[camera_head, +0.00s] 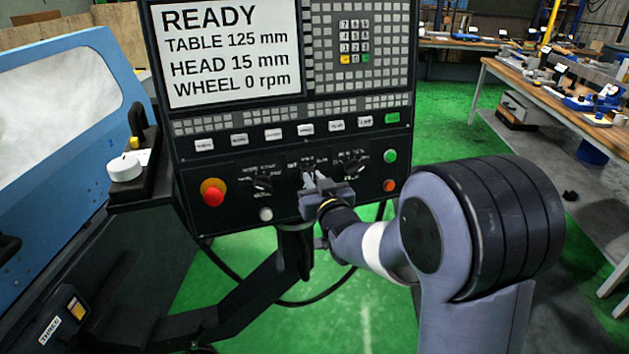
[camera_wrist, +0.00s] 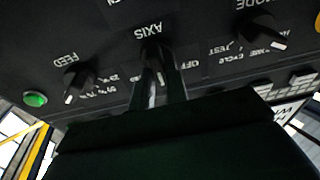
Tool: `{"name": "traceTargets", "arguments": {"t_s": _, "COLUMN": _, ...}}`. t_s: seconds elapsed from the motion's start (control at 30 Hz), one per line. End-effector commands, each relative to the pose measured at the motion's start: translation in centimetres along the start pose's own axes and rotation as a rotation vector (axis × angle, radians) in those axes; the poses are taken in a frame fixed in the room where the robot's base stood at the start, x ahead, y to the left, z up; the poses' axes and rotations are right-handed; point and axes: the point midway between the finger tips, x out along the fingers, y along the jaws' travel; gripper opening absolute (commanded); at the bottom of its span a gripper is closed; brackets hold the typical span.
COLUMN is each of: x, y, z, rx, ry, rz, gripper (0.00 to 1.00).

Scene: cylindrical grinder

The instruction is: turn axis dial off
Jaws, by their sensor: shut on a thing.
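The black control panel (camera_head: 300,215) carries three dark dials in a row. The axis dial (camera_wrist: 153,62) is the middle one, below its upside-down AXIS label in the wrist view. My gripper (camera_head: 316,181) reaches the panel there and hides most of this dial in the head view. In the wrist view my gripper (camera_wrist: 159,78) is shut on the dial, with one finger on each side of it. The OFF marking (camera_wrist: 191,65) shows just right of the fingers. The dial's exact pointing direction is partly hidden.
The mode dial (camera_wrist: 263,38) and feed dial (camera_wrist: 76,86) flank the axis dial. A red stop button (camera_head: 213,192) is at the panel's left; green (camera_head: 390,156) and orange (camera_head: 389,185) buttons are at its right. The screen (camera_head: 230,50) reads READY, wheel 0 rpm.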

Motion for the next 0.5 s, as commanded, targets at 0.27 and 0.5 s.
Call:
{"name": "traceTargets", "arguments": {"t_s": 0.27, "x": 0.02, "y": 0.00, "z": 0.37, "rx": -0.072, "ry": 0.004, "rz": -0.012, "gripper": 0.00}}
{"name": "traceTargets", "arguments": {"t_s": 0.5, "x": 0.02, "y": -0.07, "z": 0.57, "rx": -0.239, "ry": 0.006, "rz": -0.041, "gripper": 0.00}}
